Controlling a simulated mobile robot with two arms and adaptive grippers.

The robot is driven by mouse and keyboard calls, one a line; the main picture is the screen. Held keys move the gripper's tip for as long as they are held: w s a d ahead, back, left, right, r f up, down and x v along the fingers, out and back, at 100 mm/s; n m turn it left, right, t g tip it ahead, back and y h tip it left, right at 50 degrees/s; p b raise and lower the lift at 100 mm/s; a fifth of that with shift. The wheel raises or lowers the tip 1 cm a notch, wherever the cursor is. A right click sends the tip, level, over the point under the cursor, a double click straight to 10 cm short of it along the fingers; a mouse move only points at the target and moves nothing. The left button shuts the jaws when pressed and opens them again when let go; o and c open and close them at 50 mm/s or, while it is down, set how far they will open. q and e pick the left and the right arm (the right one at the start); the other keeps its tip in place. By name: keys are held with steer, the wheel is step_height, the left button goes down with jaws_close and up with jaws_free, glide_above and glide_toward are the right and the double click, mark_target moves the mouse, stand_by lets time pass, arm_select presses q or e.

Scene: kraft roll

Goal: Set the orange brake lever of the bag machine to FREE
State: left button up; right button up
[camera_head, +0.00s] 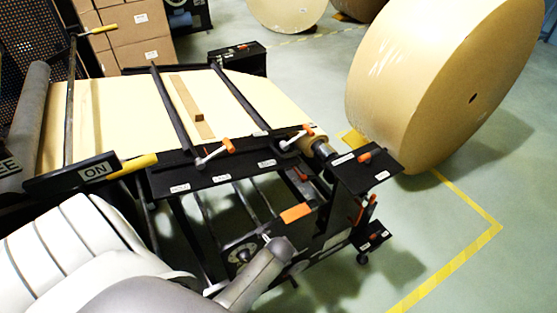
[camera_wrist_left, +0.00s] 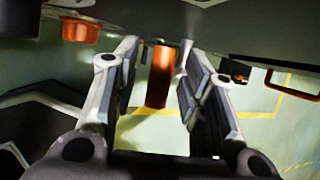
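In the head view an orange handle (camera_head: 296,213) stands out at the front of the bag machine (camera_head: 232,173), just beyond my grey left wrist. I take it for the brake lever. An ON plate (camera_head: 97,170) and a plate reading "EE" (camera_head: 8,168), cut off by the picture edge, are at the left. In the left wrist view my left gripper (camera_wrist_left: 162,55) is open, its two fingers apart. An upright orange grip (camera_wrist_left: 160,77) shows in the gap between them; contact cannot be told. My right gripper is not in view.
A yellow handle (camera_head: 139,163) sticks out beside the ON plate. Small orange-handled levers (camera_head: 228,146) line the machine's top rail. A large kraft roll (camera_head: 430,80) stands at the right. The floor inside the yellow line (camera_head: 455,250) is clear at the lower right.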

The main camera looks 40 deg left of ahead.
arm_select(q)
steer(key=shift+s, duration=0.1)
jaws_close()
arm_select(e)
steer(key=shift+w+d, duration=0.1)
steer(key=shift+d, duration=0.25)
